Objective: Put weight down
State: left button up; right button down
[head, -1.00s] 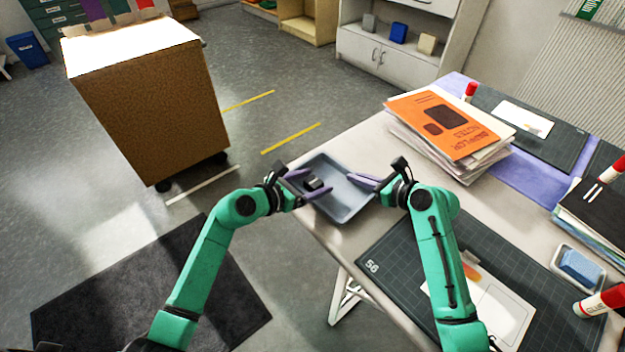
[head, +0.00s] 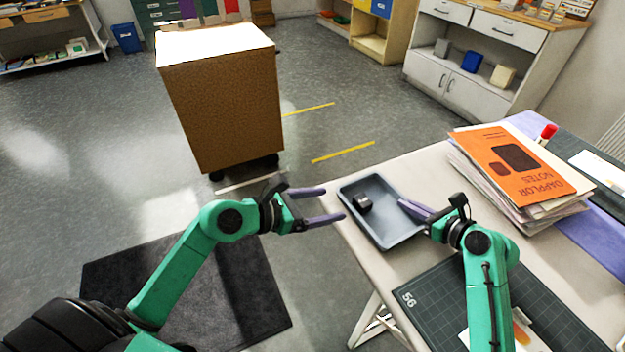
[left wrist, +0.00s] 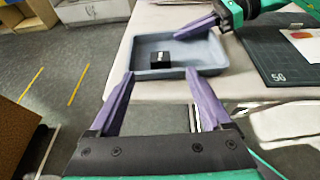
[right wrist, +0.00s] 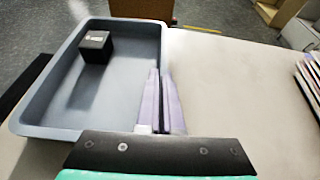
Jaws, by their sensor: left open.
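The weight is a small black block (head: 362,203) resting on the floor of a grey-blue tray (head: 385,240), towards its far left. It also shows in the left wrist view (left wrist: 160,60) and in the right wrist view (right wrist: 96,46). My left gripper (head: 334,203) is open and empty, left of the tray and apart from the weight. Its fingers (left wrist: 158,82) point towards the tray. My right gripper (head: 404,205) is at the tray's right wall. In the right wrist view its fingers (right wrist: 160,75) are close together on the tray's rim.
The tray stands at the left edge of a pale table (head: 345,235). A stack of papers with an orange booklet (head: 518,165) is to its right, and a dark cutting mat (head: 455,310) is nearer me.

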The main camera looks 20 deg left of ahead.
dwell(0.3)
